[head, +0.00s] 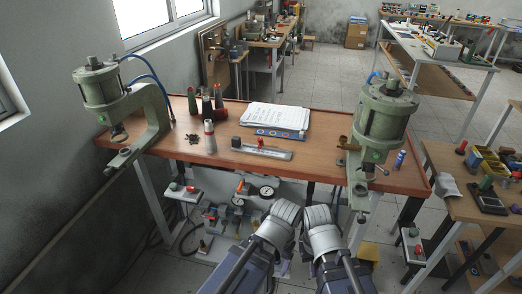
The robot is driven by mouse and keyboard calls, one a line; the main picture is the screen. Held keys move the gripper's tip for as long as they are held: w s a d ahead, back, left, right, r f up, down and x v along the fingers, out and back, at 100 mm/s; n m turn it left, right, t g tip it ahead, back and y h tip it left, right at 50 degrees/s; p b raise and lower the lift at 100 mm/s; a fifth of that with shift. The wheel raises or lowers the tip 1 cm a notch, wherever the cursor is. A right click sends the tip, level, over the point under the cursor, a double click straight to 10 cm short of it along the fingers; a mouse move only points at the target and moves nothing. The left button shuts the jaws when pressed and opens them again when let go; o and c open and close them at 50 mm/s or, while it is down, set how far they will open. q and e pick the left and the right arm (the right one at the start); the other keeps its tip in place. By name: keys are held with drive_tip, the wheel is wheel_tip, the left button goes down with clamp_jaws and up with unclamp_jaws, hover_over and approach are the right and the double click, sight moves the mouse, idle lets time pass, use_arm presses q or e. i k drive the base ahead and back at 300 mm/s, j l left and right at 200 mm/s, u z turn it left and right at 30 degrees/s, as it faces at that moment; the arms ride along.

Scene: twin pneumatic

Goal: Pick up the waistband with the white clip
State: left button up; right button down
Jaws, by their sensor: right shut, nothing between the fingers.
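No waistband and no white clip can be made out in the head view. My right gripper (318,213) is shut and empty at the bottom centre, in front of the near edge of the wooden workbench (210,152). My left gripper (286,211) is close beside it on the left, also short of the bench. Its fingers are too unclear to tell whether they are open or shut. Both grippers appear clear of the things on the benchtop.
Green pneumatic presses stand at the bench's left (104,88) and right (384,125). Gauges (266,192) sit below. A cluttered side bench (470,207) stands at right.

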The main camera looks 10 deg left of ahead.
sight(280, 132)
drive_tip(key=j+z, duration=0.15)
drive_tip(key=z, duration=0.2)
drive_tip(key=j+z, duration=0.1)
drive_tip(key=z, duration=0.3)
drive_tip(key=j+z, duration=0.15)
drive_tip(key=z, duration=0.2)
drive_tip(key=j+z, duration=0.2)
drive_tip(key=j, duration=0.25)
drive_tip(key=k+j+z, duration=0.2)
drive_tip(key=j, duration=0.25)
drive_tip(key=k+j+z, duration=0.2)
drive_tip(key=j, duration=0.25)
drive_tip(key=i, duration=0.1)
